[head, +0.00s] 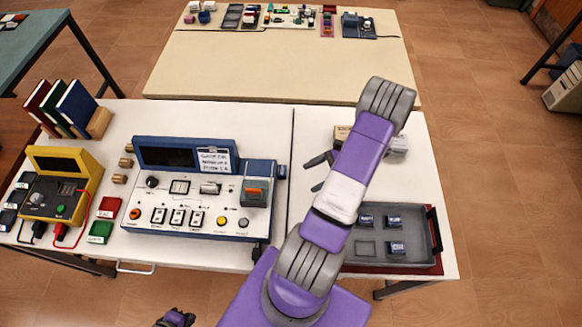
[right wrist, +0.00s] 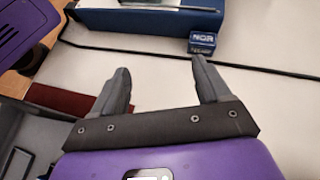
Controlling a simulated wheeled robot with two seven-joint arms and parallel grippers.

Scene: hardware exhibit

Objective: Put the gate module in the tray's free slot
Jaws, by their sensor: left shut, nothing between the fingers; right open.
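The gate module, a small dark blue block labelled NOR (right wrist: 203,42), lies beside the blue housing's end in the right wrist view; it shows small in the head view (head: 281,172). My right gripper (head: 316,173) is open and empty to its right, its fingers (right wrist: 160,65) pointing toward it, apart from it. The grey tray (head: 424,262) is at the table's right front, with dark modules (head: 394,222) in three slots and an empty slot (head: 365,248) at front left. My right arm hides part of the tray's left. My left gripper (head: 176,318) is shut and empty at the bottom edge.
A large blue and white control panel (head: 198,215) stands left of the module. A tan box (head: 342,133) is partly behind my right arm. A yellow instrument (head: 62,185) stands far left.

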